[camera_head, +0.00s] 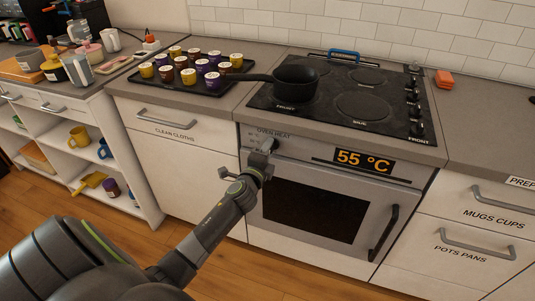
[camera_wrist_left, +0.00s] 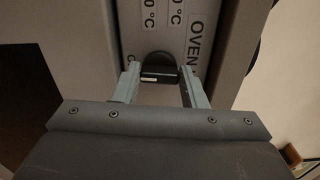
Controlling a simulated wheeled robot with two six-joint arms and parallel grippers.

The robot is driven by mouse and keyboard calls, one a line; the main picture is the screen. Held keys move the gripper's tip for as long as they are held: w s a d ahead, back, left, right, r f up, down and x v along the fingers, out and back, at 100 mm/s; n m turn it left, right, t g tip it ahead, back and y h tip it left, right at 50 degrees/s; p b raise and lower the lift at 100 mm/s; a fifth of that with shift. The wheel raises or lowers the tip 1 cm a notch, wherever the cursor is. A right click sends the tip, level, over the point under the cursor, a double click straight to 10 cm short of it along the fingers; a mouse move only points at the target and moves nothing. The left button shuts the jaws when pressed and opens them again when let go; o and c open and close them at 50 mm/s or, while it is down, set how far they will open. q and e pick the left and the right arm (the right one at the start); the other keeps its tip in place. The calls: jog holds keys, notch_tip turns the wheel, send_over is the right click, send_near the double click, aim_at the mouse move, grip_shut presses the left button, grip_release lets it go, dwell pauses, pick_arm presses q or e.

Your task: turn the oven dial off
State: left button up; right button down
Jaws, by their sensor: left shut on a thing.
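The oven dial (camera_wrist_left: 158,68) is a small dark knob with a pale mark, seen in the left wrist view between my left gripper's fingers. In the head view the dial (camera_head: 268,145) sits at the upper left of the oven front, below the words OVEN HEAT. My left gripper (camera_wrist_left: 160,78) is shut on the dial. In the head view my left gripper (camera_head: 262,160) is at the oven's front panel, partly hiding the dial's surroundings. The oven display (camera_head: 363,161) reads 55 °C. My right gripper is not in view.
A black pan (camera_head: 296,84) stands on the hob (camera_head: 375,125), its handle pointing left. A dark tray (camera_head: 140,75) with several capped jars is on the counter at left. The oven door handle (camera_head: 384,232) sticks out at right. An open shelf is at left.

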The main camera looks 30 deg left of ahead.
pick_arm(q)
jog(key=shift+f+n, duration=0.1)
jog(key=shift+n, duration=0.3)
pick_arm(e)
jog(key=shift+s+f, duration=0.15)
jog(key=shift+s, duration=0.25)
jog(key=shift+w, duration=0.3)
pick_arm(q)
jog(key=o, duration=1)
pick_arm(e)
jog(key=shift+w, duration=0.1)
pick_arm(q)
jog(key=v, duration=1.7)
jog(key=shift+s+d, duration=0.15)
jog(key=shift+s, duration=0.05)
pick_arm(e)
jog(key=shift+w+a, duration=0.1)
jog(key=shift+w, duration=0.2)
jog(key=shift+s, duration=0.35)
